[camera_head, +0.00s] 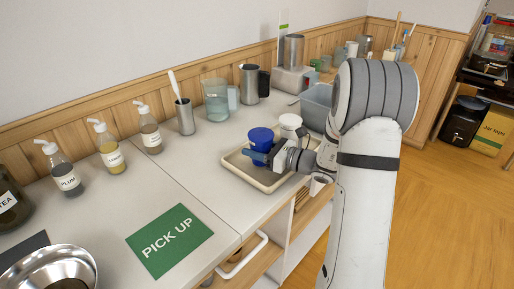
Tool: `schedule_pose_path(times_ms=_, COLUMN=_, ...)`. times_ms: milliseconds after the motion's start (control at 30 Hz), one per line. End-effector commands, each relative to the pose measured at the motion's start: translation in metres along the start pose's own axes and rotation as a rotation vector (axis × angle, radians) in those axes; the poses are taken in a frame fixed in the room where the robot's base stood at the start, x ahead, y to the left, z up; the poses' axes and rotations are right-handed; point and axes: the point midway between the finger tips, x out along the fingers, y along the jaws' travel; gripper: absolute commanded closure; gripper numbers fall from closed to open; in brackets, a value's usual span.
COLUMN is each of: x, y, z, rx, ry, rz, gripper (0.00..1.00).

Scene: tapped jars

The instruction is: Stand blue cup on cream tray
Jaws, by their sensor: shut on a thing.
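The blue cup (261,137) is upright over the cream tray (236,170), toward its back left part. My gripper (263,155) reaches in from the right and is shut on the blue cup. The jaws hide the cup's lower part, so I cannot tell whether its base touches the tray. A white cup (290,122) stands behind and to the right of the blue cup, close to my gripper.
A grey bin (317,104) stands behind the tray. A water pitcher (215,102), a steel jug (249,84) and several pump bottles (109,153) line the wall. A green PICK UP mat (169,239) lies at the front left. The counter left of the tray is clear.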

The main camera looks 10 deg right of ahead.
Motion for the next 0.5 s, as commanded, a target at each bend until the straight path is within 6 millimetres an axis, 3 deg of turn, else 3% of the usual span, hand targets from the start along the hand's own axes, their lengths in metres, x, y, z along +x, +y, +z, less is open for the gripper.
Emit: schedule_pose_path(times_ms=500, x=-0.0004, y=-0.0008, z=-0.0065, rx=0.0, ry=0.0, rz=-0.001, gripper=0.69)
